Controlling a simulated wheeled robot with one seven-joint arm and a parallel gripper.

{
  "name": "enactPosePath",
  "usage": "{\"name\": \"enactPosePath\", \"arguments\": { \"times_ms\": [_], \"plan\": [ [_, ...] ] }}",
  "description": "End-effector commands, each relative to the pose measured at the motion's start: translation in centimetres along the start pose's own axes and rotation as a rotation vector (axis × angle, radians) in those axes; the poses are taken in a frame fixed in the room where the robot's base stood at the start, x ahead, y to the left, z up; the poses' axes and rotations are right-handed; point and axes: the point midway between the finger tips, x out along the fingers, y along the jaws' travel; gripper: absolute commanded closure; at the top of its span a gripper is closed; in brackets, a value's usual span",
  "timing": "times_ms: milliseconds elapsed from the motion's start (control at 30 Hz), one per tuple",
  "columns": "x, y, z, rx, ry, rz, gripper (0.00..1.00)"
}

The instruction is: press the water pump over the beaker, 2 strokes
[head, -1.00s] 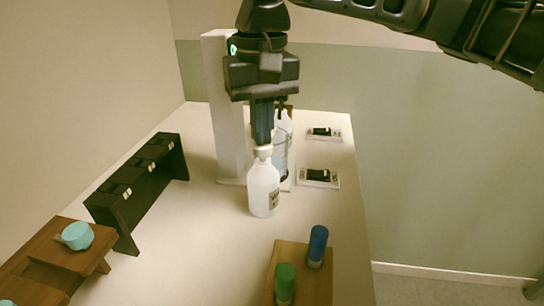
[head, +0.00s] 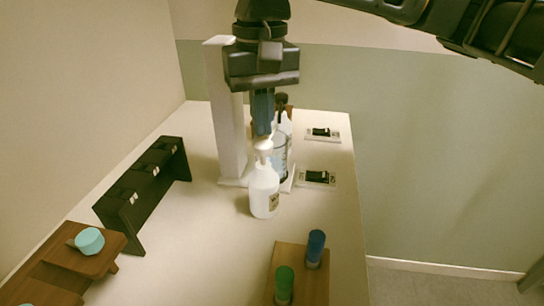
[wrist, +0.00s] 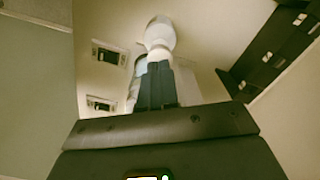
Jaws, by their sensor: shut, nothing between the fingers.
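A translucent white pump bottle (head: 264,192) stands upright on the table with a small label at its right side. Its white pump head (head: 263,145) is raised above the shoulder. My gripper (head: 263,134) is shut and empty, pointing down just over the pump head; I cannot tell if the tips touch it. The bottle also shows at the top of the wrist view (wrist: 159,36), beyond the shut fingers. A clear beaker (head: 281,150) stands just behind the bottle, partly hidden by it and by my gripper. The label is too small to read.
A tall white stand (head: 226,120) rises left of the beaker. A dark-topped bottle (head: 284,117) is behind. Two small devices (head: 316,178) lie at right. A black rack (head: 145,190), a teal cup (head: 89,241), and blue (head: 315,248) and green (head: 284,284) vials are nearer.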

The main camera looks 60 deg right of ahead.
Motion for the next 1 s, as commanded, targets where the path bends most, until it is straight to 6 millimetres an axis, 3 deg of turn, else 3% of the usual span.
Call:
{"name": "enactPosePath", "arguments": {
  "times_ms": [367, 1000],
  "plan": [
    [0.1, 0.0, 0.0, 0.0, 0.0, 0.0, 1.0],
    [2.2, 0.0, 0.0, 0.0, -0.001, 0.0, 1.0]
  ]
}}
